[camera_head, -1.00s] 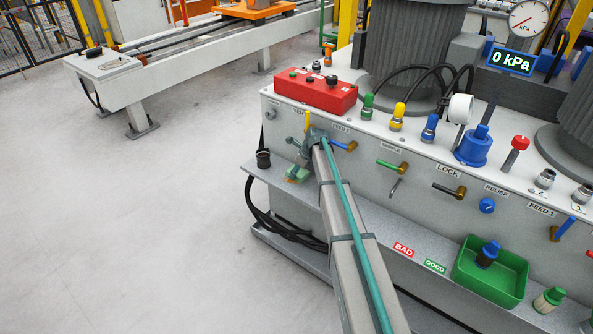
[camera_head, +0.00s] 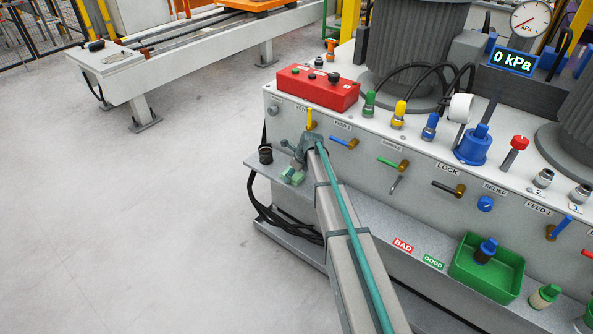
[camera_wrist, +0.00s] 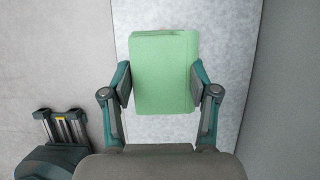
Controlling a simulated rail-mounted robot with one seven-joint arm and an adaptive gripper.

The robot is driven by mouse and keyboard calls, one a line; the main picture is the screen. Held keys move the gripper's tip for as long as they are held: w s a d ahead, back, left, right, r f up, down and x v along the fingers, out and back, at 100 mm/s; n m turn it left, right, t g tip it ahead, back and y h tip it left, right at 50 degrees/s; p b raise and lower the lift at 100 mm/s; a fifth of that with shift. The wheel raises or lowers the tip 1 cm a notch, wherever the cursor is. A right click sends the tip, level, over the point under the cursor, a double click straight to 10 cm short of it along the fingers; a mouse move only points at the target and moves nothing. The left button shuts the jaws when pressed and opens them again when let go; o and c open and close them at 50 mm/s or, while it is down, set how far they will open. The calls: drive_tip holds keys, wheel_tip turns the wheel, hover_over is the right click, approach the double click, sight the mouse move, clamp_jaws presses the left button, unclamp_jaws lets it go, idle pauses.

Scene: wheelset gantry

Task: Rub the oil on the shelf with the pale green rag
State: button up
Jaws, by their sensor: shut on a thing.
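The pale green rag (camera_wrist: 165,72) is a folded block between the two fingers of my gripper (camera_wrist: 161,84) in the wrist view. My gripper is shut on it. In the head view, my gripper (camera_head: 296,168) is at the left end of the grey shelf (camera_head: 385,219), and small parts of the rag (camera_head: 298,178) show beside the fingers. The shelf (camera_wrist: 205,128) lies below the rag in the wrist view. I cannot tell whether the rag touches it. I see no oil on the visible shelf; the patch under the rag is hidden.
A black cup-like part (camera_head: 265,155) stands at the shelf's left end, close to my gripper. The panel with valve levers (camera_head: 345,143) rises behind the shelf. A green tray (camera_head: 490,288) sits farther right on the shelf. The floor at left is clear.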

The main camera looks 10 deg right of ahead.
drive_tip(key=shift+s+a+p, duration=0.3)
drive_tip(key=shift+s+a, duration=0.25)
drive_tip(key=shift+a, duration=0.1)
drive_tip(key=shift+w+a+r+p, duration=0.15)
drive_tip(key=shift+w+p, duration=0.15)
drive_tip(key=shift+p, duration=0.15)
drive_tip(key=shift+w+d+f+p, duration=0.15)
drive_tip(key=shift+w+d+p, duration=0.5)
drive_tip(key=shift+w+d, duration=0.6)
drive_tip(key=shift+w+d+f+p, duration=0.15)
drive_tip(key=shift+w+d+p, duration=0.45)
drive_tip(key=shift+w+d, duration=0.6)
drive_tip(key=shift+s+d+r, duration=0.1)
drive_tip(key=shift+s+d, duration=0.1)
drive_tip(key=shift+d, duration=0.05)
drive_tip(key=shift+p, duration=0.4)
drive_tip(key=shift+s+a+r+p, duration=0.1)
drive_tip(key=shift+s+a+p, duration=0.35)
drive_tip(key=shift+s+a, duration=0.65)
drive_tip(key=shift+s+a+f+p, duration=0.1)
drive_tip(key=shift+s+a+p, duration=0.15)
drive_tip(key=shift+s+a, duration=0.5)
drive_tip(key=shift+s+a+f+p, duration=0.1)
drive_tip(key=shift+s+a+p, duration=0.1)
drive_tip(key=shift+s+a, duration=0.5)
drive_tip(key=shift+w+a, duration=0.15)
drive_tip(key=shift+w, duration=0.05)
